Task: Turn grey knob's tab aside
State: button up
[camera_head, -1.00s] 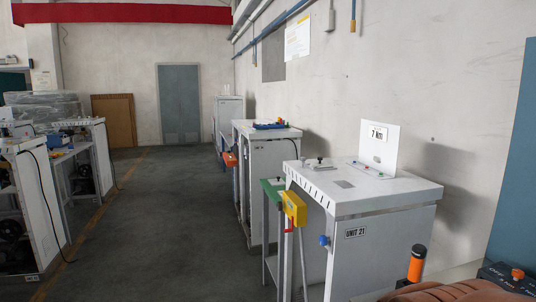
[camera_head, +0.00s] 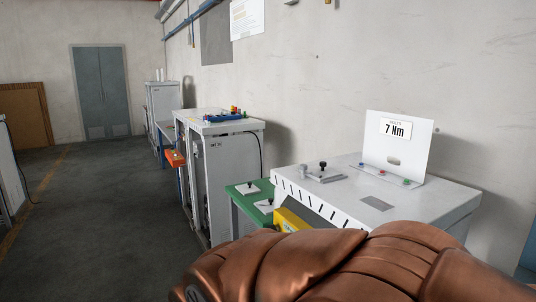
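A white cabinet (camera_head: 440,193) stands at the right with a small grey fitting (camera_head: 325,176) with a black knob on its top, near the far left corner. A second small dark knob (camera_head: 303,170) stands beside it. I cannot tell which of these, if any, is the grey knob, and no tab can be made out. On the green table (camera_head: 239,203) behind lie two white plates (camera_head: 248,188) with small dark parts, too small to read. My copper-coloured arm covers the bottom of the view and hides the cabinet's front. My gripper is not in view.
An upright white panel marked 7 Nm (camera_head: 397,147) stands on the cabinet, with small coloured buttons at its foot. A yellow box (camera_head: 290,220) is partly hidden by my arm. Another cabinet (camera_head: 222,165) stands farther back. The aisle floor (camera_head: 95,205) at the left is clear.

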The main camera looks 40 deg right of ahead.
aim_at(303, 166)
jog(key=z, duration=0.65)
jog(key=i, duration=1.3)
jog(key=z, duration=0.9)
